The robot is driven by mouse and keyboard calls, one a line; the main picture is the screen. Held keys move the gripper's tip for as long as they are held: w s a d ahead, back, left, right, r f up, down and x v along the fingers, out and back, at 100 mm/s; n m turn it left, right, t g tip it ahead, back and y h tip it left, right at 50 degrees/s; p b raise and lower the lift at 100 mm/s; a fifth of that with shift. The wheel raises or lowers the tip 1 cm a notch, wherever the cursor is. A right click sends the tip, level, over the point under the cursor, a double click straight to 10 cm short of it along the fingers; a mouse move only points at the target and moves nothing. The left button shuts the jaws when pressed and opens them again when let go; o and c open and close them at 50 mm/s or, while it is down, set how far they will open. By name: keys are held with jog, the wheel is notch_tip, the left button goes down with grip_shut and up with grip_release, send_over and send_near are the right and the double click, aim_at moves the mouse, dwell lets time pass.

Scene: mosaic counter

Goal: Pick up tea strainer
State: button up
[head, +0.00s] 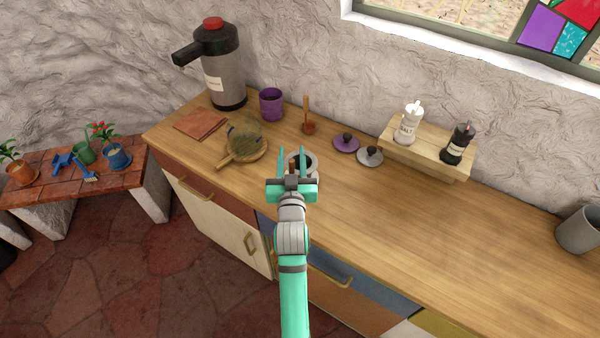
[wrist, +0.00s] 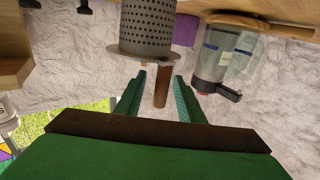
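The tea strainer (wrist: 148,28) is a grey perforated cylinder with a flat rim and a brown handle in the wrist view. In the head view it is a grey, dark-mouthed round shape (head: 309,162) on the counter, partly hidden behind my gripper. My gripper (head: 294,152) is open, and its fingers reach toward the strainer. In the wrist view, the brown handle lies between the two fingertips (wrist: 160,80), with a gap visible on each side. I cannot tell whether the handle is at the same depth as the fingertips.
On the wooden counter (head: 400,230), a glass vessel on a round board (head: 228,161) stands left of my gripper. A purple cup (head: 271,104), a small brown-handled tool (head: 308,127) and two lids (head: 346,142) are behind. A wooden shaker stand (head: 425,152) is right. The front right counter is clear.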

jog(key=shift+w, duration=0.6)
grip_shut()
